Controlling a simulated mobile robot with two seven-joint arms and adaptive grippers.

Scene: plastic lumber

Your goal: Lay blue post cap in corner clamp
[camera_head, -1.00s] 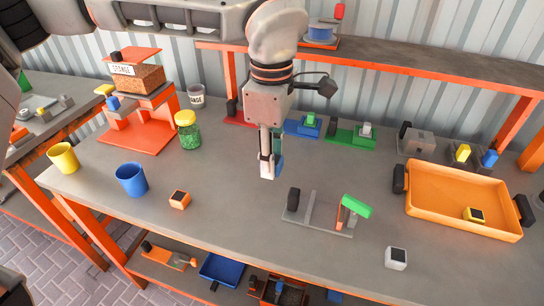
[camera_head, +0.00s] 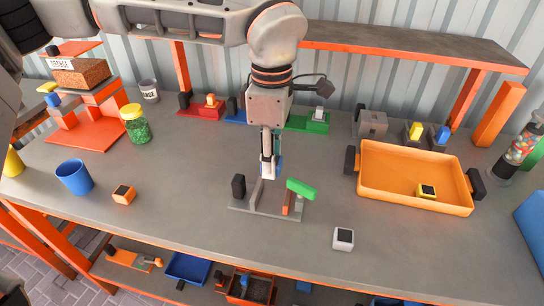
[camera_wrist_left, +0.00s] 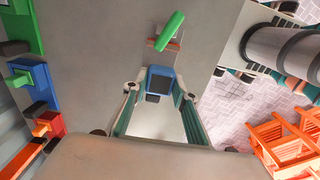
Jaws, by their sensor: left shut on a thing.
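My left gripper (camera_head: 269,174) points down and is shut on the blue post cap (camera_wrist_left: 160,82), a small blue block with a dark square face. The cap sits between the fingertips in the left wrist view and is mostly hidden by the fingers in the head view. The corner clamp (camera_head: 244,207) has a grey base, a black knob, and a green handle (camera_head: 301,188) on an orange post. The gripper appears just behind and above the clamp. The green handle also shows ahead of the cap in the left wrist view (camera_wrist_left: 170,31). My right gripper is not in view.
An orange tray (camera_head: 411,199) holding a yellow cap stands right of the clamp. A raised shelf (camera_head: 400,46) runs along the back.

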